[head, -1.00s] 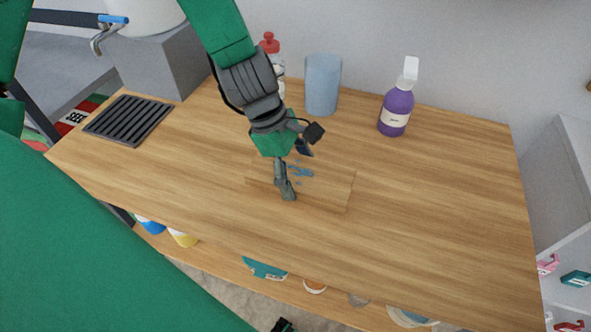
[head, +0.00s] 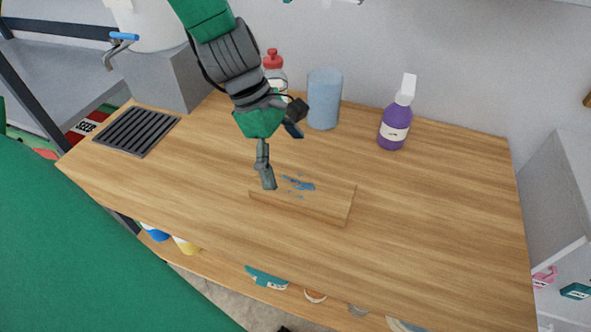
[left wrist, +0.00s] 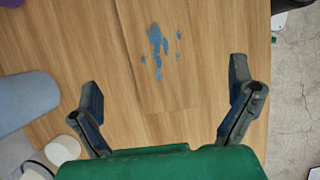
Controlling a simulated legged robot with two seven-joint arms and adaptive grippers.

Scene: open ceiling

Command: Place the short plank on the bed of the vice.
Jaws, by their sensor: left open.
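The short plank (head: 325,204) lies flat on the wooden worktop, a light-brown board with blue paint marks on top. It also shows in the left wrist view (left wrist: 165,92), its grain nearly matching the worktop. My left gripper (head: 281,158) is open and empty above the plank's left end. One finger overlaps that end in the head view. In the left wrist view the open fingers (left wrist: 163,74) are spread wide on either side of the plank. The vice is in neither view. My right gripper is not in view.
A blue cup (head: 324,99), a red-capped bottle (head: 274,72) and a purple spray bottle (head: 396,122) stand along the worktop's back. A dark grate (head: 137,130) is at the left. The worktop's right half is clear. A shelf below holds several items.

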